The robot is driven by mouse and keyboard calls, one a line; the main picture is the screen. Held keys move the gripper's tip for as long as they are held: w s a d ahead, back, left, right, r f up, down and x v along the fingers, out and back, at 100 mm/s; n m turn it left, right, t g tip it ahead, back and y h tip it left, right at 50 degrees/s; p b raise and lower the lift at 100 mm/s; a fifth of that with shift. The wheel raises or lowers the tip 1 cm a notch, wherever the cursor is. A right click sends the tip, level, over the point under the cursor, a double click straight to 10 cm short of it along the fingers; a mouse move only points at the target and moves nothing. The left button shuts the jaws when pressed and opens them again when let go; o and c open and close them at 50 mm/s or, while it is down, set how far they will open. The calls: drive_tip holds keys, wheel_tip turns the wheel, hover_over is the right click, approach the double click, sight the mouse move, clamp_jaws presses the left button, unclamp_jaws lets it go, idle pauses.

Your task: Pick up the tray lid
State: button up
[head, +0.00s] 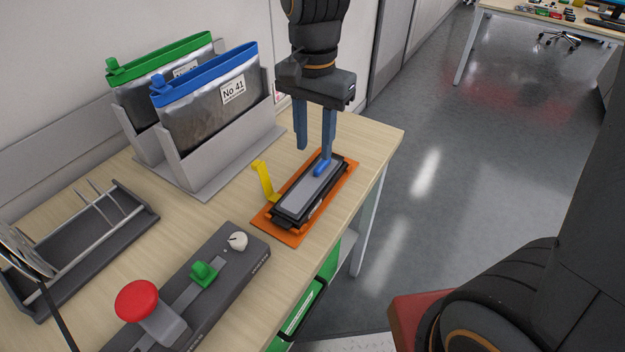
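The tray lid (304,190) is a flat grey panel with a blue handle (322,168) near its far end. It lies on a black tray (280,213), which sits on an orange base plate (348,170) near the table's right edge. My gripper (315,152) points down above the far end of the lid. Its two blue fingers are apart with nothing between them. The right fingertip appears close to the handle; I cannot tell whether it touches.
A yellow upright clip (264,181) stands left of the tray. Two pouches, one green-topped (185,57) and one blue-topped (210,100), stand in a grey holder (188,168). A control box (222,262) with a red knob (137,300) is in front. Bare table (372,138) lies behind the tray.

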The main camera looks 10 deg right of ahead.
sight(317, 168)
drive_tip(key=f, duration=0.3)
drive_tip(key=f+p, duration=0.1)
drive_tip(key=shift+s+d+f, duration=0.15)
drive_tip(key=shift+s+d, duration=0.15)
drive_tip(key=shift+s, duration=0.1)
drive_tip(key=shift+f, duration=0.55)
clamp_jaws()
